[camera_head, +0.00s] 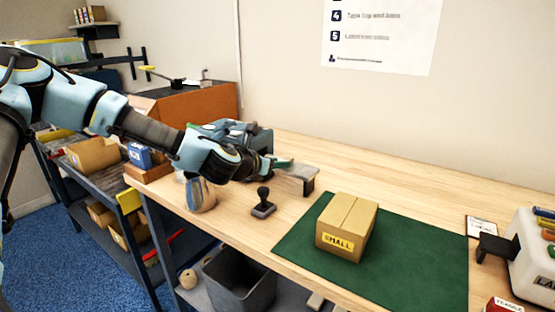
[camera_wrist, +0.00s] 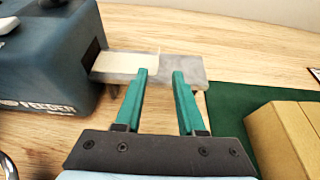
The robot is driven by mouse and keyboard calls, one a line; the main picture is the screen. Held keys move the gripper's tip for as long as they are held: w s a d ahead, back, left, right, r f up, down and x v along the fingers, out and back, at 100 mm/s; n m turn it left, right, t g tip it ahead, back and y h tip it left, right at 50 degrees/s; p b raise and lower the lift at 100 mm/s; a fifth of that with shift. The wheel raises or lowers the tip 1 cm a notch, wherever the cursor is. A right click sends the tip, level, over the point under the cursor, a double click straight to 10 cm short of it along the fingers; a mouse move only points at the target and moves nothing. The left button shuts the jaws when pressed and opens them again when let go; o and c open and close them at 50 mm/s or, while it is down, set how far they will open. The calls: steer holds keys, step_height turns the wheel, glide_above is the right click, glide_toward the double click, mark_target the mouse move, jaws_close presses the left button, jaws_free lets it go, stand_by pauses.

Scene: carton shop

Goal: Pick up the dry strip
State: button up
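A cream strip (camera_wrist: 122,64) sticks out of the slot of a dark blue-grey feeder (camera_wrist: 45,60) and lies on a grey metal shelf (camera_wrist: 190,69). My gripper (camera_wrist: 161,73) is open, with its two green fingers at the near edge of the shelf. The left fingertip overlaps the strip's free end in the wrist view; I cannot tell whether they touch. Nothing shows gripped between the fingers. In the head view my gripper (camera_head: 284,163) is beside the feeder (camera_head: 252,135) and the shelf (camera_head: 300,176), and the strip cannot be made out.
A closed carton labelled SMALL (camera_head: 346,228) stands on a green mat (camera_head: 408,262), also seen at the right in the wrist view (camera_wrist: 285,135). A black stamp (camera_head: 263,202) and a round container (camera_head: 201,196) stand near the bench's front edge. Bare wood lies behind the mat.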

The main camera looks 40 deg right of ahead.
mark_target(286, 169)
steer(key=p+x, duration=0.2)
steer(key=x, duration=0.2)
steer(key=shift+w+d+r+p, duration=0.15)
steer(key=shift+w+d+p, duration=0.15)
steer(key=shift+d+p, duration=0.1)
steer(key=shift+w+d+f, duration=0.1)
steer(key=shift+d+f, duration=0.15)
steer(key=shift+c, duration=0.3)
jaws_close()
